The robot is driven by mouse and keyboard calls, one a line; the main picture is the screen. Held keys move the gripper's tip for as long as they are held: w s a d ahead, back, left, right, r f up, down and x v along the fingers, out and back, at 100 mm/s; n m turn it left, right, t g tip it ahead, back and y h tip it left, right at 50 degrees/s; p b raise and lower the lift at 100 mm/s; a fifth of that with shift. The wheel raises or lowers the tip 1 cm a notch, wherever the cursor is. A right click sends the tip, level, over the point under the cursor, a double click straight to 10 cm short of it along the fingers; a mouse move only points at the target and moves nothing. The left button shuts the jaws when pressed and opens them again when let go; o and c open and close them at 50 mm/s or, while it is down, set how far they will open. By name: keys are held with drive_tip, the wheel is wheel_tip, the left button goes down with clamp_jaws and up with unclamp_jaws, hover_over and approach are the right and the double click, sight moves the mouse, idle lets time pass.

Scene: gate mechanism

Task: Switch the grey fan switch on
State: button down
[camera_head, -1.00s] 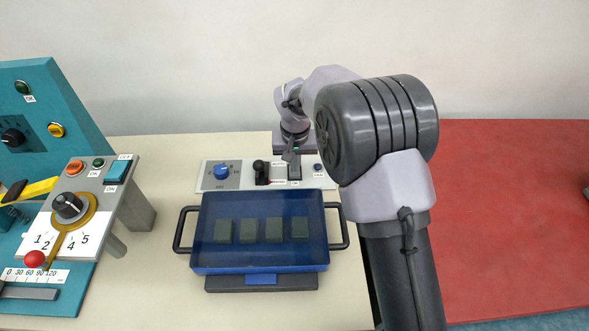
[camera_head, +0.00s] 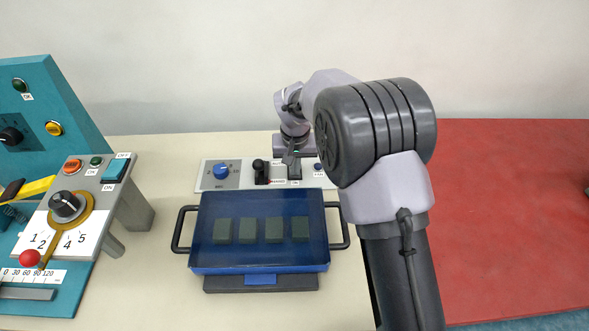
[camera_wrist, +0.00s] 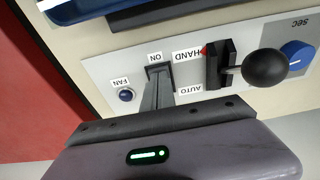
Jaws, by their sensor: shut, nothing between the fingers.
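The fan switch (camera_wrist: 158,70) sits on the pale control panel, between the ON label (camera_wrist: 155,57) and my gripper. Only its dark edge shows in the wrist view; my fingers hide most of it. My gripper (camera_wrist: 156,82) is shut and empty, its fingertips at the switch near the ON label. I cannot tell if they touch it or which way the switch is set. In the head view my gripper (camera_head: 293,163) reaches down onto the right part of the panel. A small blue round part (camera_wrist: 126,95) with a FAN label (camera_wrist: 121,82) is beside the switch.
A black-knobbed HAND/AUTO lever (camera_wrist: 265,68) and a blue dial (camera_wrist: 298,57) stand along the same panel. In front is a blue-lidded tray with handles (camera_head: 208,262). A teal station (camera_head: 50,110) stands left; a red surface (camera_head: 510,220) lies right.

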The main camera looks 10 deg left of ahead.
wheel_tip(320, 180, up, 7)
drive_tip(key=p, duration=0.5)
idle(0.3)
drive_tip(key=s+d+r+m+t+y, duration=0.1)
drive_tip(key=s+d+r+m, duration=0.1)
drive_tip(key=s+d+r, duration=0.55)
drive_tip(key=s+d+r+m+t, duration=0.15)
drive_tip(key=s+d+r, duration=0.25)
drive_tip(key=d+r, duration=0.65)
drive_tip(key=s+d+r+m, duration=0.1)
drive_tip(key=s+d+m, duration=0.1)
drive_tip(key=s, duration=0.6)
drive_tip(key=s+d+r+m+t, duration=0.1)
drive_tip(key=s+d+r+m, duration=0.1)
drive_tip(key=s, duration=0.7)
drive_tip(key=shift+s+d+y, duration=0.25)
drive_tip(key=shift+d+y, duration=0.05)
